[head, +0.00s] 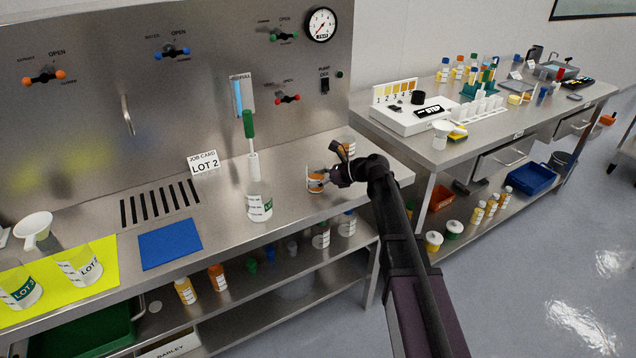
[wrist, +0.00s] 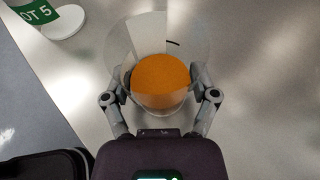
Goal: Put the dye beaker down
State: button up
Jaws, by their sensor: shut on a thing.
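The dye beaker (head: 314,181) is a small clear beaker with orange liquid. It is at the right end of the steel bench, and in the wrist view (wrist: 162,82) it fills the middle, seen from above at a slant. My gripper (head: 326,181) reaches it from the right. In the wrist view my gripper (wrist: 158,97) has one finger on each side of the beaker wall and is shut on it. The beaker looks roughly upright, at or close to the bench top (head: 290,185). I cannot tell whether its base touches the steel.
A container with orange contents (head: 347,147) stands behind my gripper. A blue mat (head: 170,244) and a yellow mat (head: 104,258) with LOT beakers lie further left. Bare steel surrounds the dye beaker.

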jog(key=shift+f, duration=0.15)
jog(key=o, duration=1)
jog(key=shift+r, duration=0.25)
jog(key=shift+d+r, duration=0.15)
jog(key=shift+d, duration=0.15)
jog(key=p+v, duration=0.4)
jog(key=v, duration=0.7)
jog(key=shift+s+d+p, duration=0.1)
jog(key=shift+d+p, duration=0.1)
jog(key=shift+p, duration=0.15)
